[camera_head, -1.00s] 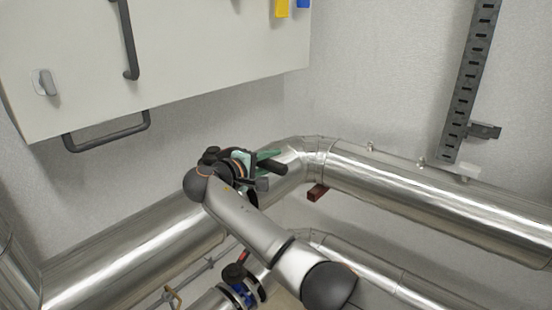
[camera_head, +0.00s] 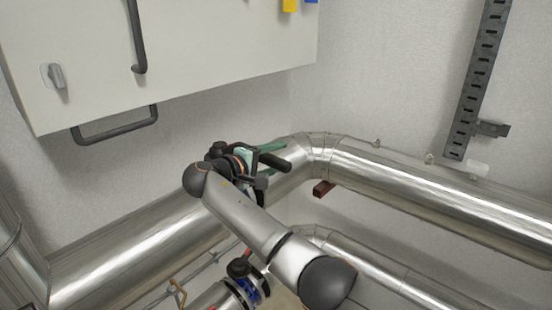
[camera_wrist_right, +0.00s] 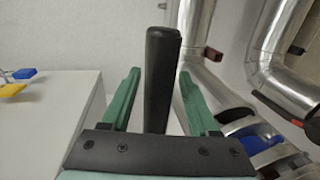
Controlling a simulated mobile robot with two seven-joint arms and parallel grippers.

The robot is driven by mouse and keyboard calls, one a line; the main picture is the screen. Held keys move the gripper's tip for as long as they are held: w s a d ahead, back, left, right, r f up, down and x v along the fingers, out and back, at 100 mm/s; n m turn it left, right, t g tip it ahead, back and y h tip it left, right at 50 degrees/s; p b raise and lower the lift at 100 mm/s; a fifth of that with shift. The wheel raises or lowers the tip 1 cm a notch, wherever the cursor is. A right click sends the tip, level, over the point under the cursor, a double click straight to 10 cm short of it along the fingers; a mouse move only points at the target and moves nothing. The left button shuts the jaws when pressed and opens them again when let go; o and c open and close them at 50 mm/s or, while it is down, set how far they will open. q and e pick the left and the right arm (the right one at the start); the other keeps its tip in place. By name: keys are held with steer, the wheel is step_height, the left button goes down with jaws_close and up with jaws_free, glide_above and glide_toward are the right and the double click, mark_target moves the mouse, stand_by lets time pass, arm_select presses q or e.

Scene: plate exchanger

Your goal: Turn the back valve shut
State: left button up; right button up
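My right gripper (camera_head: 262,164) is in the middle of the head view, in front of the bend of the large silver pipe. In the right wrist view its two green fingers (camera_wrist_right: 158,92) stand apart, with a black lever handle (camera_wrist_right: 161,75) between them. Gaps show on both sides of the lever, so the gripper is open around it. The lever's dark end (camera_head: 275,161) also shows at the gripper in the head view. The valve body under it is hidden by my wrist. My left gripper is in neither view now.
A blue valve (camera_head: 245,284) with a black top sits low in front, partly behind my right arm. A white cabinet (camera_head: 200,60) with dark handles hangs at upper left. Large silver pipes (camera_head: 430,195) run along both walls. A slotted metal rail (camera_head: 478,85) is at right.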

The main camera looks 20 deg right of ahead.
steer(key=shift+r, duration=0.1)
steer(key=b+v, duration=0.2)
steer(key=v, duration=1)
steer(key=shift+a, duration=0.3)
